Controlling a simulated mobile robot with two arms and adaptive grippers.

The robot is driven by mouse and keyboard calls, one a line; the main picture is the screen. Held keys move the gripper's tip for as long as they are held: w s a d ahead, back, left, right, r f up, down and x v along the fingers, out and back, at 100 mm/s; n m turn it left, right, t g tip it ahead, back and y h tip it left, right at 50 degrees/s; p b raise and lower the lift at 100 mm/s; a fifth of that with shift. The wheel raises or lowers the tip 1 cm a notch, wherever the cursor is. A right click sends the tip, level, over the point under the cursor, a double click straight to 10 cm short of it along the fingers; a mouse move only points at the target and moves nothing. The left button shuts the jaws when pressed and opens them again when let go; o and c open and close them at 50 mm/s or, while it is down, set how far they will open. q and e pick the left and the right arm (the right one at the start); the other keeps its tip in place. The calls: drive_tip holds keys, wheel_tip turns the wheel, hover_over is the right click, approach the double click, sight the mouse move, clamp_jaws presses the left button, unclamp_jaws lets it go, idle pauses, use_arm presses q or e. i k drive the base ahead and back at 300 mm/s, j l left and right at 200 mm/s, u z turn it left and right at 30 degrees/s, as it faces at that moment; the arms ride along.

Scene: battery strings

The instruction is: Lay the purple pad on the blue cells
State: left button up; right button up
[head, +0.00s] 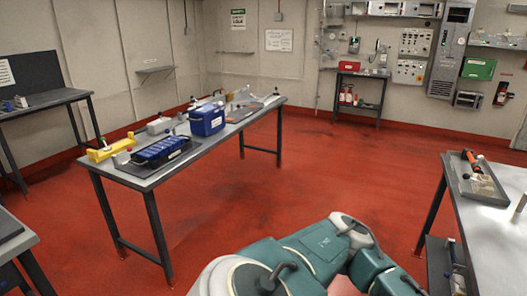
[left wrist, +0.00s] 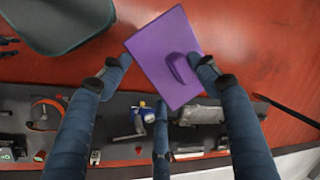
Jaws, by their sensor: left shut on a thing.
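The purple pad (left wrist: 160,42) is a flat square with a raised purple handle, seen in the left wrist view. My left gripper (left wrist: 161,75) is shut on it, with dark blue fingers on either side and a third finger below. One fingertip lies close by the handle. The exact contact is hard to see. The blue cells (head: 160,150) stand in a row in a dark tray on the long grey table in the head view, well away from my body. The pad does not show in the head view. My right gripper is in neither view.
The long table (head: 190,153) also holds a yellow tool (head: 110,149) left of the cells and a blue box (head: 207,120) behind them. Another bench (head: 490,235) with a tray stands at the right. Open red floor (head: 300,180) lies between them.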

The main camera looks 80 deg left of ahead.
sight(153, 152)
drive_tip(key=j+u, duration=0.1)
drive_tip(key=u, duration=0.3)
drive_tip(key=j+u, duration=0.15)
drive_tip(key=u, duration=0.25)
drive_tip(key=j+u, duration=0.15)
drive_tip(key=u, duration=0.2)
drive_tip(key=j+u, duration=0.15)
drive_tip(key=u, duration=0.25)
drive_tip(key=i+j+u, duration=0.15)
drive_tip(key=j, duration=0.3)
drive_tip(key=i+j+u, duration=0.2)
drive_tip(key=j, duration=0.3)
drive_tip(key=i+j+u, duration=0.15)
drive_tip(key=j, duration=0.3)
drive_tip(key=i+j+u, duration=0.15)
drive_tip(key=j, duration=0.25)
drive_tip(key=i+j+u, duration=0.2)
drive_tip(key=i+j, duration=0.15)
